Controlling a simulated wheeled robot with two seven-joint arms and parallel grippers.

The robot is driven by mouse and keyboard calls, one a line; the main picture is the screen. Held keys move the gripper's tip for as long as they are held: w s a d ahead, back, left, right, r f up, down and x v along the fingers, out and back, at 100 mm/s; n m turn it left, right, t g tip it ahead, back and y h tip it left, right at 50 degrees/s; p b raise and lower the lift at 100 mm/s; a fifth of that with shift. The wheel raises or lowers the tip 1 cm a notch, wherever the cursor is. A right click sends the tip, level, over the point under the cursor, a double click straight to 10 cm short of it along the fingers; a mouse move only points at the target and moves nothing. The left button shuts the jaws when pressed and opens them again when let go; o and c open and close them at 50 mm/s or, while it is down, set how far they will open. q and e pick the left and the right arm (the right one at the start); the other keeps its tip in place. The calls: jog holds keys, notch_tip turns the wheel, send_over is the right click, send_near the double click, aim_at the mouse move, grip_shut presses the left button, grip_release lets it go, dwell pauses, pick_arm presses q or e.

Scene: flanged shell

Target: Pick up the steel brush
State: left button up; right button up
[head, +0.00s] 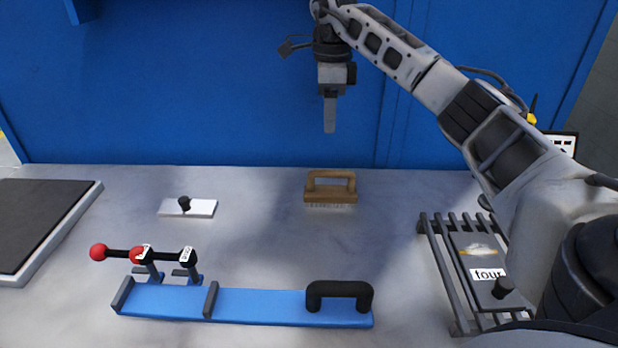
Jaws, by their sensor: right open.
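The steel brush (331,189) stands on the grey table near its back edge, right of centre in the head view. It has a brown wooden body with a loop handle on top and pale bristles underneath. My right gripper (330,128) points down above the brush, clearly apart from it, in front of the blue wall. It is open and empty; its fingers overlap from this side. My left gripper is not in view.
A blue fixture (260,303) with red-knobbed levers and a black handle lies in front. A white plate (187,208) with a black knob lies left of the brush. A slatted rack (442,262) stands right; a dark-topped tray (50,252) lies left. Table around the brush is clear.

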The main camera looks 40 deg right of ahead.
aim_at(332, 170)
jog(key=f, duration=0.6)
jog(key=s+f, duration=0.1)
jog(key=f, duration=0.2)
jog(key=shift+s, duration=0.1)
jog(key=shift+s+f+p, duration=0.2)
jog(key=shift+f+p, duration=0.15)
jog(key=shift+f, duration=2.65)
grip_shut()
